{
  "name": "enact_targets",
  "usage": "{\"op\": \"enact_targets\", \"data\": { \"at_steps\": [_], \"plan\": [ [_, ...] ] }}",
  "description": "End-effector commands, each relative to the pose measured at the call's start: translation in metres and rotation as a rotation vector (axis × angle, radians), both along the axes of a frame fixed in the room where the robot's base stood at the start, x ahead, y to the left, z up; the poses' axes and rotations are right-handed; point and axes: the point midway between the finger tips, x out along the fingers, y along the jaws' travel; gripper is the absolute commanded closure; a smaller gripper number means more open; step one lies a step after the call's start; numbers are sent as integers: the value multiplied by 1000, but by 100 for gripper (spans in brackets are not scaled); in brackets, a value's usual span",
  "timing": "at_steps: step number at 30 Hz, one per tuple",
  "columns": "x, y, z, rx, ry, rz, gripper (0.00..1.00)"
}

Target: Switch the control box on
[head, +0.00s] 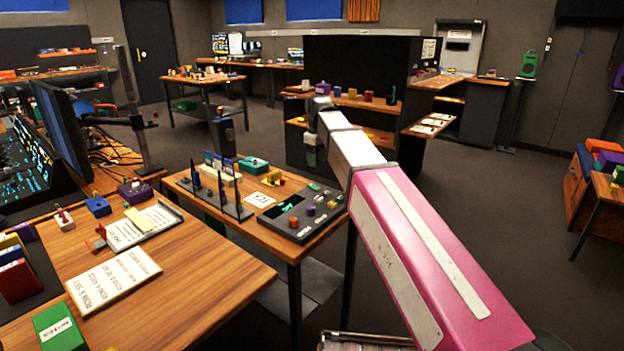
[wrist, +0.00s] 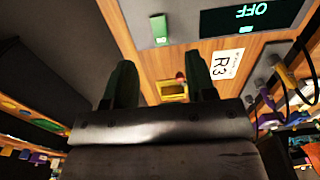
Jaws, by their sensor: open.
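The control box (head: 296,228) is a dark grey panel with a small screen and several coloured controls, on the right part of a wooden table in the head view. In the wrist view its grey face (wrist: 187,18) fills the top, with a dark screen (wrist: 250,16) reading OFF in green. A small green control (wrist: 160,29) sits on that face, beyond my fingertips. My gripper (wrist: 160,63) is open and empty, its two dark fingers apart and not visibly touching anything.
A white R3 card (head: 258,199) lies beside the box, also in the wrist view (wrist: 228,66). A wooden desk (head: 200,290) stands at front left. Open floor (head: 480,190) lies right.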

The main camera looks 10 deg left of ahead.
Motion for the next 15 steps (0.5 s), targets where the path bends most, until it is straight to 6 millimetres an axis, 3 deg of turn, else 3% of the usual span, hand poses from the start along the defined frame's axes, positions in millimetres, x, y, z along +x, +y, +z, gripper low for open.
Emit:
{"op": "enact_targets", "data": {
  "at_steps": [8, 15],
  "plan": [
    [-1, 1, -13, 0, 1, 3, 49],
    [-1, 1, -51, -1, 2, 3, 49]
  ]
}}
